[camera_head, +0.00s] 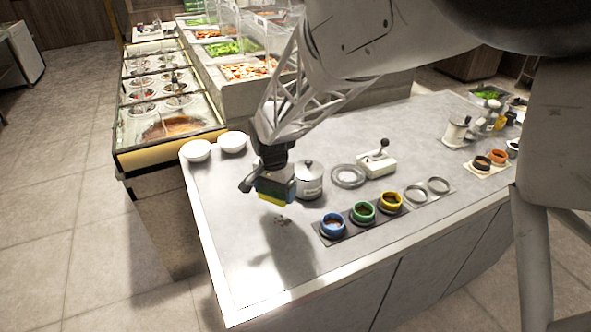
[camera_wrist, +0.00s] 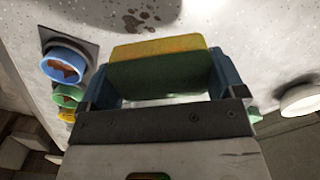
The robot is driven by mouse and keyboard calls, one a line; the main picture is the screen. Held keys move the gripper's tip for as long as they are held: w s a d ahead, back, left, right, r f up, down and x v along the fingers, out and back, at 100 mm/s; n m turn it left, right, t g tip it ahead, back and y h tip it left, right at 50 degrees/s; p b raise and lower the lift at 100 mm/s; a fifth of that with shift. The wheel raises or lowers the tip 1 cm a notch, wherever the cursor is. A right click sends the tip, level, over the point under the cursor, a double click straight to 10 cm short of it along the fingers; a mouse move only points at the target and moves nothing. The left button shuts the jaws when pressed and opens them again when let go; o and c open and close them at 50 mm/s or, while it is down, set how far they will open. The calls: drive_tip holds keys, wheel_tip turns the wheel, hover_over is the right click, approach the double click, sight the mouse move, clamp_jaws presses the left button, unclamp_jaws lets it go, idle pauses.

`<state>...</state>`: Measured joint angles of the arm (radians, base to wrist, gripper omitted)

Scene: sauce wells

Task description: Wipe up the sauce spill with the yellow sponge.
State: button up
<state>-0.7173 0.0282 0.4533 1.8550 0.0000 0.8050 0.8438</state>
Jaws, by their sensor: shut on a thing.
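My gripper (camera_head: 273,190) is shut on the yellow sponge (camera_head: 271,199), which has a green layer. In the wrist view the sponge (camera_wrist: 158,49) sits between the two blue fingers of the gripper (camera_wrist: 160,78). The sponge is held above the counter, with a shadow below it. The sauce spill (camera_head: 282,220) is a few small dark spots on the counter, just below and to the right of the sponge in the head view. In the wrist view the spill (camera_wrist: 140,18) shows as brown spots beyond the sponge's edge.
Blue (camera_head: 333,224), green (camera_head: 362,212) and yellow (camera_head: 390,202) sauce wells stand right of the spill on a dark strip. A lidded metal pot (camera_head: 308,180) is behind the gripper. Two white bowls (camera_head: 196,151) stand at the back left. The counter's front left (camera_head: 245,275) is clear.

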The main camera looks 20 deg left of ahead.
drive_tip(key=shift+w+d+r+n, duration=0.15)
drive_tip(key=shift+w+r+n, duration=0.1)
drive_tip(key=shift+w+n, duration=0.55)
drive_tip(key=shift+f, duration=0.1)
